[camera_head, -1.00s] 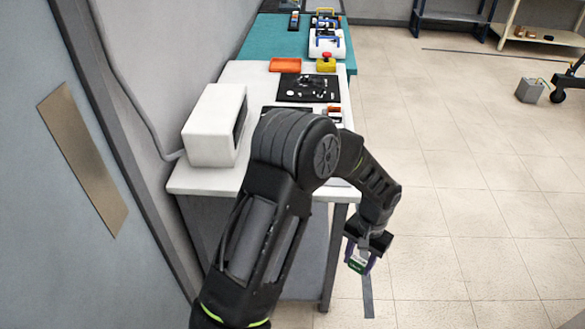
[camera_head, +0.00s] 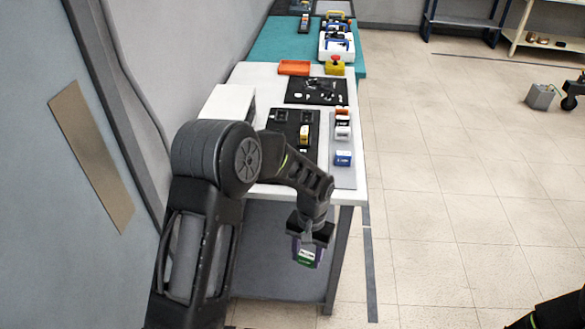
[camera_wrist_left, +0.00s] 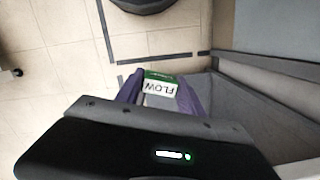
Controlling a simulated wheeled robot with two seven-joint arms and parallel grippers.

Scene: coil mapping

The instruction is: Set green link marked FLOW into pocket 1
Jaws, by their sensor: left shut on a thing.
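My left gripper (camera_head: 308,243) is shut on the green link (camera_head: 305,256), holding it in the air in front of the white table's near edge. In the left wrist view the link (camera_wrist_left: 160,84) shows its white FLOW label and green end between the purple fingers. A black pocket board (camera_head: 292,153) lies on the table, beyond the gripper. Two dark square pockets show on its far part, and a yellow-orange link (camera_head: 304,135) sits nearer. I cannot read which is pocket 1, and my arm hides the board's near left part. My right gripper is out of view.
A grey strip (camera_head: 343,177) along the table's right side holds a blue-white link (camera_head: 343,158) and other links. Behind are a black mat (camera_head: 300,97) with small parts, an orange tray (camera_head: 294,67) and a yellow box with a red button (camera_head: 335,66). A white box (camera_head: 227,103) stands left.

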